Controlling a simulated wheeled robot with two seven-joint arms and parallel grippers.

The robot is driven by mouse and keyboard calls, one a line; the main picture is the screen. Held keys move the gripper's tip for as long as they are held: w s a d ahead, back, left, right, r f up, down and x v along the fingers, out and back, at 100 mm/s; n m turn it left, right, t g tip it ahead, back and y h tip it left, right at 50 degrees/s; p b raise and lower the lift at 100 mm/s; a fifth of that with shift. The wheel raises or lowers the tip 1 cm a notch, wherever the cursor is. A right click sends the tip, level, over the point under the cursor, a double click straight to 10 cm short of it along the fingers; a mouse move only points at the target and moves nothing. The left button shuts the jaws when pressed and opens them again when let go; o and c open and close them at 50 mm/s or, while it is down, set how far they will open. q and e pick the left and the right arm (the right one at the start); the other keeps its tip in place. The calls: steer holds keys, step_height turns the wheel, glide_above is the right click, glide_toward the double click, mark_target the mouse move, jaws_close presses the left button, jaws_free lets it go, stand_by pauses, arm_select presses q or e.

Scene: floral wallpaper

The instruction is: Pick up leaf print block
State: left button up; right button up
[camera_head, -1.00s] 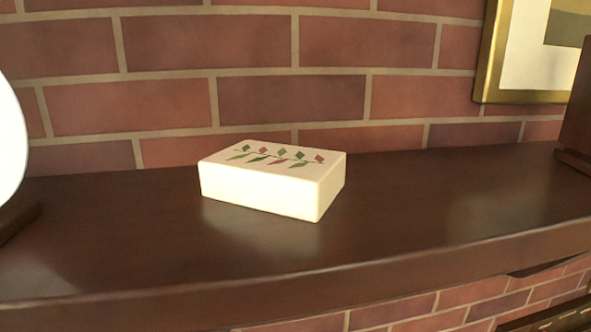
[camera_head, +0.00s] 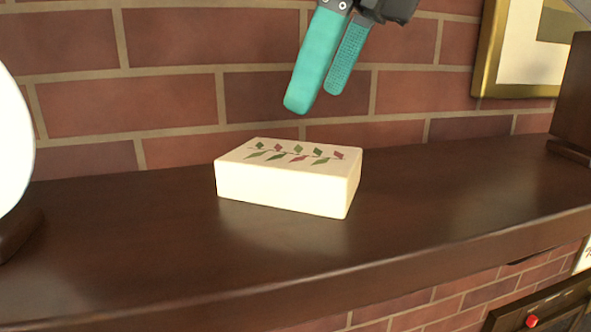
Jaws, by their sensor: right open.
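The leaf print block (camera_head: 287,187) is a cream rectangular box with a row of green and red leaves on its top. It lies flat near the middle of the dark wooden shelf (camera_head: 400,222). My right gripper (camera_head: 317,100) comes in from the top with teal finger pads. It is open and empty, its fingertips above the block and apart from it. My left gripper is not in view.
A brick wall (camera_head: 180,100) stands behind the shelf. A white rounded object (camera_head: 12,150) is at the left edge. A gold picture frame (camera_head: 487,60) and a dark brown object (camera_head: 575,100) are at the right. The shelf around the block is clear.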

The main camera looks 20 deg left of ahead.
mark_target(293, 153)
steer(key=x, duration=0.4)
steer(key=shift+w+p, duration=0.1)
steer(key=shift+p, duration=0.2)
steer(key=x, duration=0.1)
steer(key=p+x, duration=0.1)
steer(key=x, duration=0.1)
steer(key=p+x, duration=0.1)
steer(key=shift+s+a+f, duration=0.1)
steer(key=shift+s+f, duration=0.15)
steer(key=shift+f, duration=0.05)
steer(key=shift+a+f, duration=0.1)
steer(key=shift+f, duration=0.15)
steer(key=c, duration=1.2)
steer(key=shift+o, duration=0.2)
